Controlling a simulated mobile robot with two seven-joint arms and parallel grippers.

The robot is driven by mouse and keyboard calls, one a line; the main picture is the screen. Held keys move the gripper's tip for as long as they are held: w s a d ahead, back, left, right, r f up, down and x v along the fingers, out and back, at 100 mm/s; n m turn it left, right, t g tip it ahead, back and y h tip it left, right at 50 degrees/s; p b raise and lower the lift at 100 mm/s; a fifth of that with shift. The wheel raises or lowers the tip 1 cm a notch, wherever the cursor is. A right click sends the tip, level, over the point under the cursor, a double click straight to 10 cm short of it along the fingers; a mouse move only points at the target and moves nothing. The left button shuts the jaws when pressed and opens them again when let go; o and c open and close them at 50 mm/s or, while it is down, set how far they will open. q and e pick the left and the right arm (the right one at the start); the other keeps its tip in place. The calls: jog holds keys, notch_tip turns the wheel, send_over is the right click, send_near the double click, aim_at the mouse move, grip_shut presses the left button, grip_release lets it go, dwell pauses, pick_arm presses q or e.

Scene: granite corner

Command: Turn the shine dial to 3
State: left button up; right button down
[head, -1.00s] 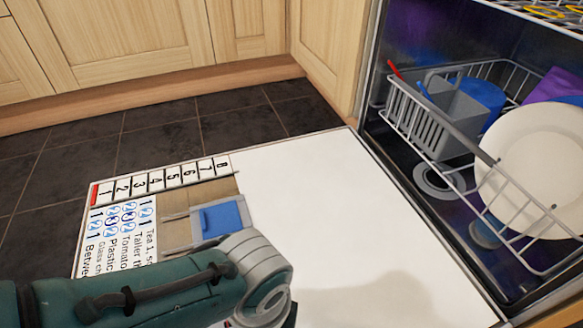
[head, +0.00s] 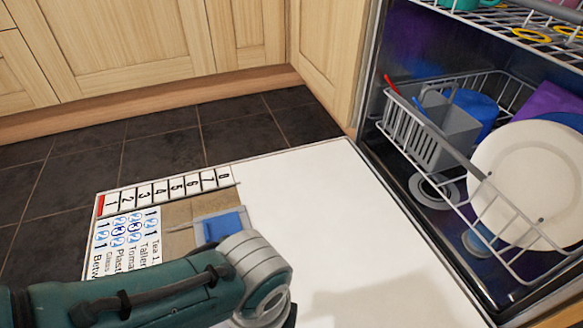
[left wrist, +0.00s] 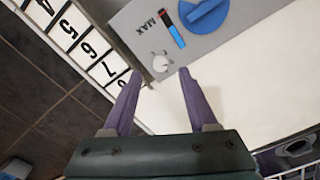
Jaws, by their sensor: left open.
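A small white round dial (left wrist: 160,63) with marks around it sits on the grey panel (left wrist: 230,35) in the left wrist view. Its marks are too small to read, so I cannot tell its setting. My left gripper (left wrist: 160,76) is open, its two purple fingers apart. The dial appears just beyond and between the fingertips, with nothing held. In the head view my arm covers the left gripper and the dial. My right gripper is not in view.
The panel also has a large blue knob (left wrist: 205,14) and a red and blue indicator beside "MAX". The panel is on the open white dishwasher door (head: 320,220), by a numbered strip (head: 165,190). The lower rack holds a white plate (head: 520,170) and a grey cutlery basket (head: 450,125).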

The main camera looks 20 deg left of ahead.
pick_arm(q)
notch_tip(320, 180, up, 6)
jog(key=p, duration=0.4)
jog(key=shift+r+p, duration=0.2)
jog(key=shift+p, duration=0.15)
